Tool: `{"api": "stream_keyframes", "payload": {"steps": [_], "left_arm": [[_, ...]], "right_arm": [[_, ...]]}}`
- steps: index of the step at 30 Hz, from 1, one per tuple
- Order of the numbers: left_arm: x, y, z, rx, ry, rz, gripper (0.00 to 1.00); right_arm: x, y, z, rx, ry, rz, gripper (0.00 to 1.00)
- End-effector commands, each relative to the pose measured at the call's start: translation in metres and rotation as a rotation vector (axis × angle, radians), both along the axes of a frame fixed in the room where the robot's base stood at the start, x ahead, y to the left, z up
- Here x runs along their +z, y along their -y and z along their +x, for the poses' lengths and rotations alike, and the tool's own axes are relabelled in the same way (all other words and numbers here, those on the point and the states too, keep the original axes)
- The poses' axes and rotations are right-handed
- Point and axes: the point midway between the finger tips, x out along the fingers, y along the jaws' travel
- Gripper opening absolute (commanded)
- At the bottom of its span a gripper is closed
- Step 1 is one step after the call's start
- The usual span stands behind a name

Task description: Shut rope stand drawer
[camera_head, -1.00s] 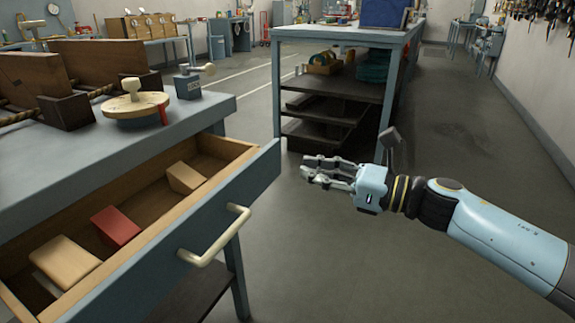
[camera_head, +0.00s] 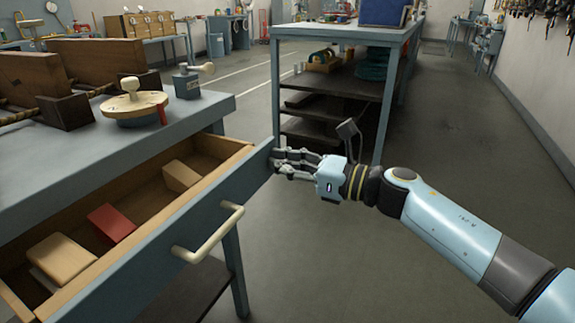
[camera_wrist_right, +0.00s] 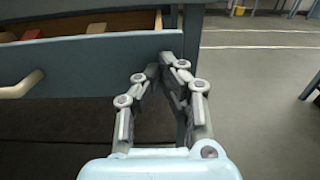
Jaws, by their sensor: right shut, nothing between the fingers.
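The drawer (camera_head: 160,243) of the blue-grey stand (camera_head: 225,107) is pulled out. Its front panel carries a cream bar handle (camera_head: 212,238). Inside the drawer lie a red block (camera_head: 112,222) and several pale wooden blocks. My right gripper (camera_head: 275,163) is shut and empty, its fingertips at the right end of the drawer front. In the right wrist view the fingertips (camera_wrist_right: 168,62) are at that end of the drawer front (camera_wrist_right: 95,62), right of the handle (camera_wrist_right: 20,85); contact is hard to tell. My left gripper is out of view.
On the stand's top are wooden boards with rope (camera_head: 95,62), a round wooden piece with a knob (camera_head: 133,106) and a small grey block with a handle (camera_head: 187,84). A shelved bench (camera_head: 345,35) stands beyond. The floor at right is open.

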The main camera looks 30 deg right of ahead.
Motion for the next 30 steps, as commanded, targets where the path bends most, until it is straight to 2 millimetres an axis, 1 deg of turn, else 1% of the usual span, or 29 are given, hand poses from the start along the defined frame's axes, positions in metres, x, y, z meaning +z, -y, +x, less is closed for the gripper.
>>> {"api": "stream_keyframes", "payload": {"steps": [5,12,18,24,30], "left_arm": [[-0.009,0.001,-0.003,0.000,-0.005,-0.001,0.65],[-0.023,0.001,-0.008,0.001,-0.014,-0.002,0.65],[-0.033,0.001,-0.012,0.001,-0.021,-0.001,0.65],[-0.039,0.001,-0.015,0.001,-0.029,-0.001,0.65],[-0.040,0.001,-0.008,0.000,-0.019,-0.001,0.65]], "right_arm": [[-0.001,-0.020,0.025,0.000,0.003,0.003,0.00],[-0.002,-0.052,0.067,0.001,0.001,0.003,0.00],[-0.002,-0.075,0.096,0.001,0.000,0.001,0.00],[-0.001,-0.088,0.113,0.001,-0.001,0.001,0.00],[0.000,-0.093,0.119,0.000,0.001,-0.001,0.00]]}}
